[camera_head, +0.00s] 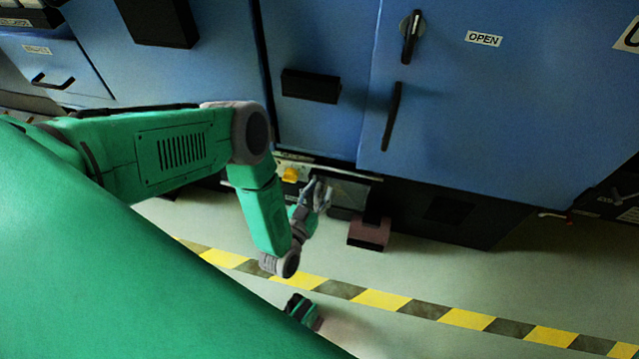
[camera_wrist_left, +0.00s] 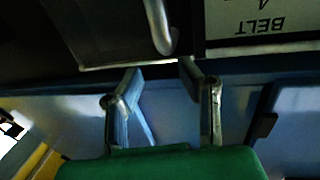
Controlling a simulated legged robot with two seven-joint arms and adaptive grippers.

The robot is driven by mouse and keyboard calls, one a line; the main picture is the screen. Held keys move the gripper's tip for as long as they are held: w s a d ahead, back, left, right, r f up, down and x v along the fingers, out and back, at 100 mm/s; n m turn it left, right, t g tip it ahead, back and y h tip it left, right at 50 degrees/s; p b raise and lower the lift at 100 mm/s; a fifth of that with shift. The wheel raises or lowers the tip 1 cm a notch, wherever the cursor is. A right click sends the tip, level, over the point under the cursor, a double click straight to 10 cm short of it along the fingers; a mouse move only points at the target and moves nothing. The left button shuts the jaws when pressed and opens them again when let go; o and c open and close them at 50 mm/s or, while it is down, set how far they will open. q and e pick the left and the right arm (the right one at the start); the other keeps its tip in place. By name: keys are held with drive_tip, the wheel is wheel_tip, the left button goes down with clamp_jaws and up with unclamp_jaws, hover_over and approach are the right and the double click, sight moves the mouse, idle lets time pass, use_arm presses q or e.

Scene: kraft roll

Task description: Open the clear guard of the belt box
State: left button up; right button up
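The belt box shows low under the blue cabinets, and its upside-down BELT label (camera_wrist_left: 262,20) is at the top right of the left wrist view. A dark see-through panel, seemingly the clear guard (camera_head: 349,191), lies just right of my left gripper (camera_head: 319,193). In the left wrist view, a curved grey metal handle (camera_wrist_left: 160,28) stands in front of a dark panel with a pale edge. My left gripper (camera_wrist_left: 163,72) is open, its two fingers apart with nothing between them. The handle is just beyond the fingertips; contact cannot be told.
Blue cabinets (camera_head: 480,110) with black handles rise behind and above the gripper. A yellow part (camera_head: 290,174) sits left of it, and a dark reddish block (camera_head: 369,234) stands to its right.

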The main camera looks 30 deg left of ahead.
use_arm(q)
wheel_tip(320, 180, up, 3)
drive_tip(key=shift+r, duration=0.1)
idle(0.6)
drive_tip(key=s+d+f+m+g+h, duration=0.15)
drive_tip(key=s+d+g+h, duration=0.25)
drive_tip(key=s+g, duration=0.45)
drive_tip(key=s+a+r+g+y, duration=0.1)
drive_tip(key=s+a+r+g, duration=0.25)
drive_tip(key=s, duration=0.55)
drive_tip(key=s+a+r+g+y, duration=0.25)
drive_tip(key=s+r+g, duration=0.2)
drive_tip(key=s, duration=0.45)
wheel_tip(320, 180, up, 15)
drive_tip(key=h+p, duration=0.1)
drive_tip(key=p, duration=1.5)
drive_tip(key=shift+w+a+r+g, duration=0.2)
drive_tip(key=shift+w+a+g, duration=0.05)
drive_tip(key=shift+g, duration=0.2)
